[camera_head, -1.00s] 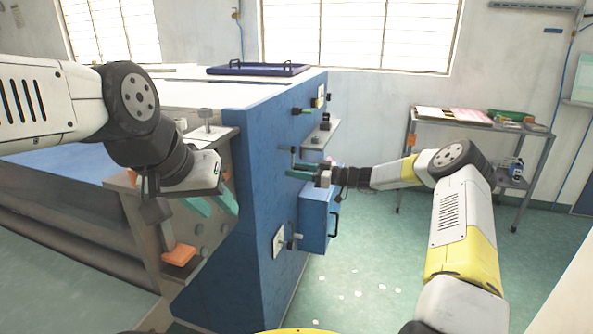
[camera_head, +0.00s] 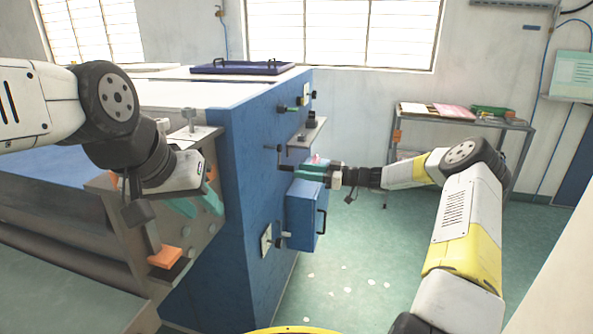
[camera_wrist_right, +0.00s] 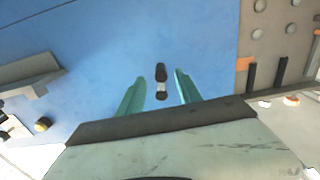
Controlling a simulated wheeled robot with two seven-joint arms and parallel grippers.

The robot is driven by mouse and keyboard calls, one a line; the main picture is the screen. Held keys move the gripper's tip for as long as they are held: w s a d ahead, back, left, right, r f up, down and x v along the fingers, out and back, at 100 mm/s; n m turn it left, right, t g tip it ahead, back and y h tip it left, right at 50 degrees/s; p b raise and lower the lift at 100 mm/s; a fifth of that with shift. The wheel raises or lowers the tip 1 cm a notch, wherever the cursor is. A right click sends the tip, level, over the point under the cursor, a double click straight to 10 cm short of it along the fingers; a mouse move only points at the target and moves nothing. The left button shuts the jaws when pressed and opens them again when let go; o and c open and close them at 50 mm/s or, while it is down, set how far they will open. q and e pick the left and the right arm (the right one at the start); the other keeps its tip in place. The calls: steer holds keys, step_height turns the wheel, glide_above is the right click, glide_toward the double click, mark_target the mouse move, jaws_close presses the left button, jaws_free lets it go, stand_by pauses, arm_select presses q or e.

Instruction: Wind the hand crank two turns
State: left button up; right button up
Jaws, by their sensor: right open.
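The hand crank (camera_head: 281,158) sticks out from the blue side panel of the machine, below a small grey shelf. Its arm hangs downward, with a dark handle at the lower end. In the right wrist view the crank (camera_wrist_right: 161,78) shows as a black and silver piece between the fingers, with a gap on both sides. My right gripper (camera_head: 306,172) is open, its teal fingers pointing at the panel just right of the crank handle. My left gripper (camera_head: 196,206) hangs at the machine's front end with its teal fingers apart and empty.
A blue box (camera_head: 303,212) with a black handle is mounted on the panel just below my right gripper. The grey shelf (camera_head: 306,134) juts out above it. A side table (camera_head: 460,121) with papers stands at the back right.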

mark_target(280, 167)
steer(key=x, duration=0.7)
steer(key=shift+r, duration=0.1)
stand_by(0.5)
steer(key=shift+c, duration=0.2)
steer(key=shift+s, duration=0.1)
jaws_close()
stand_by(1.0)
